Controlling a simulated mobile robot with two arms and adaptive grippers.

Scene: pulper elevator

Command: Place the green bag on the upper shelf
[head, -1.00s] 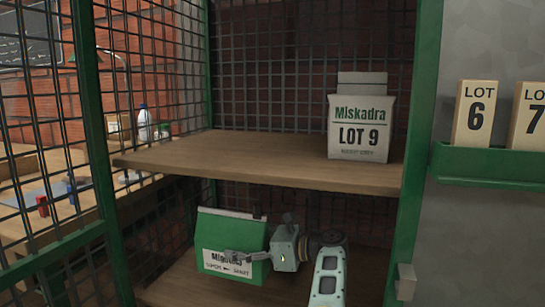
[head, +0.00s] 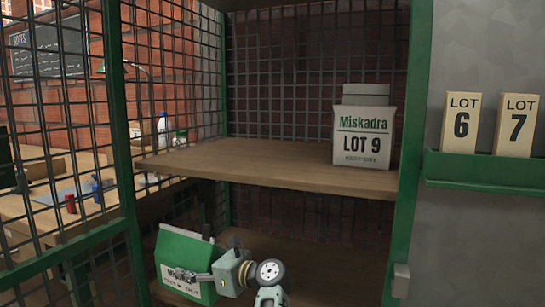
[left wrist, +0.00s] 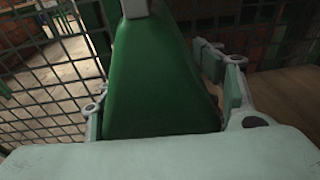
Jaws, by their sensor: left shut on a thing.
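The green bag (head: 190,246) with a white label is low at the left of the cage, in front of the lower shelf and below the upper shelf (head: 260,170). My left gripper (head: 190,275) is shut on the bag, with a finger across its label. In the left wrist view the bag (left wrist: 155,80) stands between the two fingers and fills the middle. The bag's underside is hidden in the head view, so I cannot tell whether it touches the lower shelf. My right gripper does not show.
A white bag marked LOT 9 (head: 363,130) stands at the right of the upper shelf. The shelf's left and middle are bare. Wire mesh (head: 70,150) and green posts (head: 118,130) bound the left side. Blocks 6 (head: 460,122) and 7 (head: 516,125) stand on a green ledge at right.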

